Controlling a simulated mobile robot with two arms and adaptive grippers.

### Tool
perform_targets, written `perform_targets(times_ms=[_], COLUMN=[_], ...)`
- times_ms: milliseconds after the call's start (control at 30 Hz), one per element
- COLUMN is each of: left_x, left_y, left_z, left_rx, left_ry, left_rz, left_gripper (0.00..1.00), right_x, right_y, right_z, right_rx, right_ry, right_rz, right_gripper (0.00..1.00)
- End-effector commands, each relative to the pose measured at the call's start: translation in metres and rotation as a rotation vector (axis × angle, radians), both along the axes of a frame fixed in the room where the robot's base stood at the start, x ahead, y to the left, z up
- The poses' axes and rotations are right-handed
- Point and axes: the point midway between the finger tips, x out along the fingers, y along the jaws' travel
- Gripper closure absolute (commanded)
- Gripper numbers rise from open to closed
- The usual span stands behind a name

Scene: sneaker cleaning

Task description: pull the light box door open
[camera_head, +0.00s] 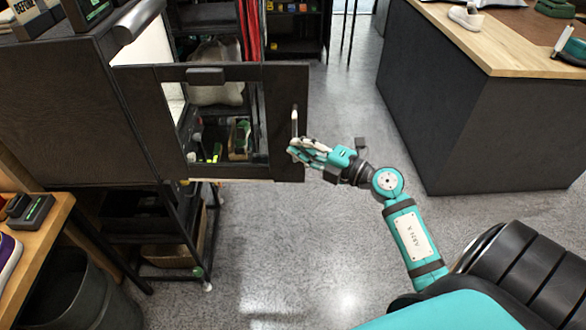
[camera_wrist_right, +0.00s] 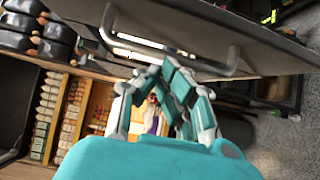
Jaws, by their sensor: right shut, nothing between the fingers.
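The light box (camera_head: 60,110) is a dark cabinet at the left of the head view. Its door (camera_head: 285,85), a dark frame with a clear window, stands swung out from the box, and the pale interior (camera_head: 150,45) shows above it. A slim, light upright handle (camera_head: 295,120) is on the door's right side. My right gripper (camera_head: 296,148) is at the handle's lower end, shut with nothing between its fingers. In the right wrist view the fingers (camera_wrist_right: 168,75) overlap the metal handle bar (camera_wrist_right: 150,45); I cannot tell whether they touch it. My left gripper is out of view.
A dark counter with a wooden top (camera_head: 485,45) stands at the right. A black bin (camera_head: 85,295) and a wooden table edge (camera_head: 50,225) are at lower left. Shelves stand behind the door. The grey floor (camera_head: 330,220) between box and counter is clear.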

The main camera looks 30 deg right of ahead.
Motion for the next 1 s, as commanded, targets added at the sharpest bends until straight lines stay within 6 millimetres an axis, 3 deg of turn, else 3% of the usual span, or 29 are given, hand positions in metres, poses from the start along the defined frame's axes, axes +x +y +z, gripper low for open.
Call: perform_targets(times_ms=[33, 200, 600, 767, 1000], left_x=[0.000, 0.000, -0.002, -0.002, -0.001], left_y=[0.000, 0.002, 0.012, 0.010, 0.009], left_z=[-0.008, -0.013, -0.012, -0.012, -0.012], left_rx=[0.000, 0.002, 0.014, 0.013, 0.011], left_ry=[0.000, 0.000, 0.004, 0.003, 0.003], left_rz=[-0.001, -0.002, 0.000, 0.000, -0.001], left_gripper=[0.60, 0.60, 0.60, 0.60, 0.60], right_x=[0.007, 0.017, 0.017, 0.002, -0.034], right_y=[-0.007, -0.019, -0.020, -0.027, -0.044], right_z=[-0.004, 0.000, 0.002, 0.001, 0.001], right_rx=[-0.004, 0.000, 0.002, -0.001, 0.001], right_ry=[-0.001, -0.001, -0.001, 0.003, 0.002], right_rz=[0.020, 0.056, 0.059, 0.058, 0.058], right_gripper=[1.00, 1.00, 1.00, 1.00, 1.00])
